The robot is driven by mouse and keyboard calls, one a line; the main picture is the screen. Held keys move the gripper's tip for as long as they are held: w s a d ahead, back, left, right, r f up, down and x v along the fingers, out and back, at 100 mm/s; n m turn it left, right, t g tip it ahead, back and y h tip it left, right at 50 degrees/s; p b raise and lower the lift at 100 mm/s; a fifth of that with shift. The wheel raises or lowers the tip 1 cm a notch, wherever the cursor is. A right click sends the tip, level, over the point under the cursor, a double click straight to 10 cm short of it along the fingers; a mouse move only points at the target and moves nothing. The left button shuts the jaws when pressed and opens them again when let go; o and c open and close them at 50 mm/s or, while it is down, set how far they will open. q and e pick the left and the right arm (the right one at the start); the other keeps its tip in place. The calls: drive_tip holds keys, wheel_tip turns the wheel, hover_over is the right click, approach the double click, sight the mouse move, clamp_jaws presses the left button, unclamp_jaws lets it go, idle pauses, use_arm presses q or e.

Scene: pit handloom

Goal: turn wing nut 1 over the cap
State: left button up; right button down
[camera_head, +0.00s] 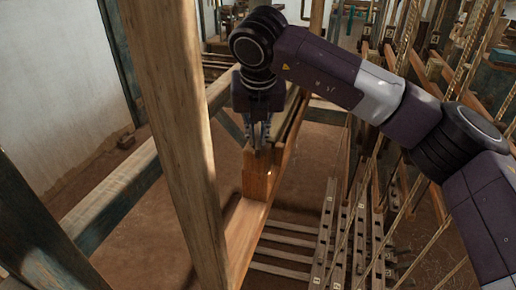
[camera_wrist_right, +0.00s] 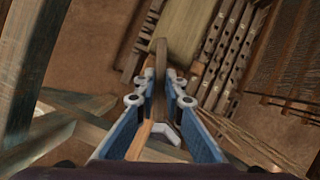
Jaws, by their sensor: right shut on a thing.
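My right gripper (camera_head: 262,140) points down at the top of a wooden post block (camera_head: 260,176) on the loom frame. In the right wrist view, my right gripper (camera_wrist_right: 160,78) has its two blue fingers close together on a narrow brown piece (camera_wrist_right: 160,55) standing between the tips. This piece appears to be wing nut 1; its full shape is partly hidden by the fingers. A pale grey part (camera_wrist_right: 166,131) shows lower between the fingers; I cannot tell what it is. I cannot make out the cap separately. My left gripper is not in view.
A tall wooden post (camera_head: 182,130) stands left of my gripper. A long beam (camera_head: 122,190) crosses at left. Slotted wooden bars (camera_head: 345,230) and hanging ropes (camera_head: 452,60) are at right. The earthen floor (camera_head: 110,165) lies below.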

drive_tip(key=m+h+b, duration=0.1)
drive_tip(key=m+b, duration=0.1)
drive_tip(key=shift+a+f+m, duration=0.1)
drive_tip(key=shift+m, duration=0.3)
drive_tip(key=shift+m+b, duration=0.35)
drive_tip(key=shift+m, duration=0.15)
drive_tip(key=shift+h, duration=0.3)
drive_tip(key=c, duration=2)
unclamp_jaws()
drive_tip(key=v, duration=1.2)
drive_tip(key=shift+w, duration=0.1)
